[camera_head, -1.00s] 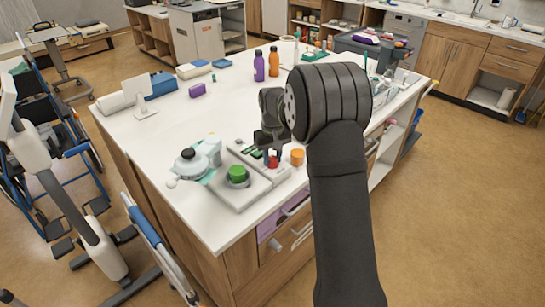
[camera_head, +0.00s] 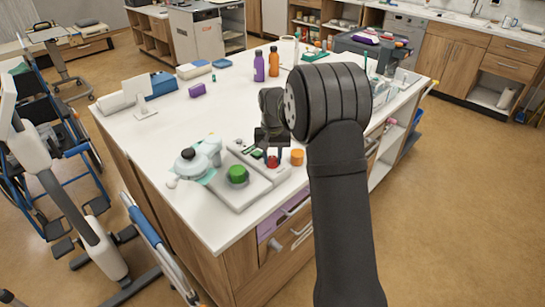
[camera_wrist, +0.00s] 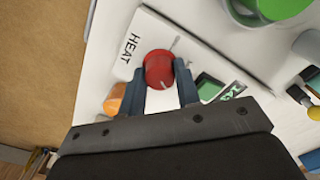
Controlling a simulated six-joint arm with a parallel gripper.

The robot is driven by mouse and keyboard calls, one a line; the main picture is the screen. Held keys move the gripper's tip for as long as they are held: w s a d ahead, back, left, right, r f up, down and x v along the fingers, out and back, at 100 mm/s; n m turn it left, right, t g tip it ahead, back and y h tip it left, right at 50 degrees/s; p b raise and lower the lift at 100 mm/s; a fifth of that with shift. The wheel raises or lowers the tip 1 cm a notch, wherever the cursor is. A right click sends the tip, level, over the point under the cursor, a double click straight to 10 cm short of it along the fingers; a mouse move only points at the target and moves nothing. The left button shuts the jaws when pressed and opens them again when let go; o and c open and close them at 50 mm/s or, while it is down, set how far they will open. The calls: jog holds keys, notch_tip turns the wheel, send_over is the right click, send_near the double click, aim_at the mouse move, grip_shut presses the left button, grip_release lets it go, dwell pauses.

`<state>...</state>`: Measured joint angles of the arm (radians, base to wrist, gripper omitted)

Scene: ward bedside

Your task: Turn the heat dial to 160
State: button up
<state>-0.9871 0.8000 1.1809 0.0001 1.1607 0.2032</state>
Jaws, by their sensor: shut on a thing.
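The heat dial (camera_wrist: 158,69) is a red round knob on a white panel (camera_wrist: 205,62) that bears the word "HEAT". In the head view the red dial (camera_head: 272,162) sits at the right part of the panel, below my gripper (camera_head: 272,155). In the wrist view my gripper (camera_wrist: 162,85) has its two blue-grey fingers on either side of the dial, shut on it. A pale pointer line shows at the dial's upper right edge.
An orange cup-like thing (camera_head: 297,157) stands right beside the dial. A pale kettle-like vessel (camera_head: 190,162) is at the left. Purple (camera_head: 259,66) and orange (camera_head: 274,62) bottles stand further back. The counter's middle is clear.

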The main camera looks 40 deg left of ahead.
aim_at(272, 157)
jog(key=o, duration=1)
notch_tip(272, 157, up, 17)
jog(key=shift+r, duration=0.2)
jog(key=shift+f, duration=0.15)
notch_tip(272, 157, down, 17)
jog(key=shift+f, duration=0.1)
dwell(0.8)
